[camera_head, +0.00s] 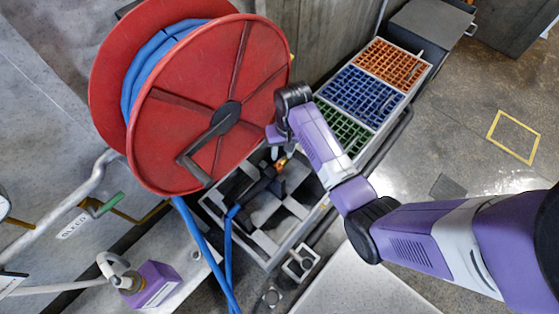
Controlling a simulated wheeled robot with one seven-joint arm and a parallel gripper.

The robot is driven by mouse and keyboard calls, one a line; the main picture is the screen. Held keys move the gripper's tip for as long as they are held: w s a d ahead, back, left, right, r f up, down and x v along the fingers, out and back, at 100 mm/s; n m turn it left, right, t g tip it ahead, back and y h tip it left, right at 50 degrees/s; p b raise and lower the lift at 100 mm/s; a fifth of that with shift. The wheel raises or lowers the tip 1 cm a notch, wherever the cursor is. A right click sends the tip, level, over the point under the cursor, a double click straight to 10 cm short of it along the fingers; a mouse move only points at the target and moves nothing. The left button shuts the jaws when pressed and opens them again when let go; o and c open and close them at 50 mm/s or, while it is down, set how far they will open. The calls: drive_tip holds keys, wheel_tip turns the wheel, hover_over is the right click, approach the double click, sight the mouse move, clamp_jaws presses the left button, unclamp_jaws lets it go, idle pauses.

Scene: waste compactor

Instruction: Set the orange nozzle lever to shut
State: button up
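The orange nozzle lever (281,162) is a small orange piece on top of a dark nozzle (262,181). The nozzle lies over a grey tray with a black-and-white checked floor (279,261), and a blue hose (227,255) runs from its lower end. My gripper (276,146) is just above the lever, close to it at the upper end of the nozzle. Its fingers are small and partly dark, and I cannot tell if they touch the lever. The lever's exact angle is too small to read.
A large red hose reel (215,100) with a crank stands directly left of my gripper. Green (343,131), blue (358,97) and orange (391,64) grid bins lie to the right. Open floor lies far right.

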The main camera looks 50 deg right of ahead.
sight(280, 161)
drive_tip(key=shift+w+a+f, duration=0.1)
drive_tip(key=shift+a+f, duration=0.05)
drive_tip(key=shift+f, duration=1.4)
drive_tip(key=shift+w+a+f, duration=0.1)
drive_tip(key=shift+f, duration=1.45)
clamp_jaws()
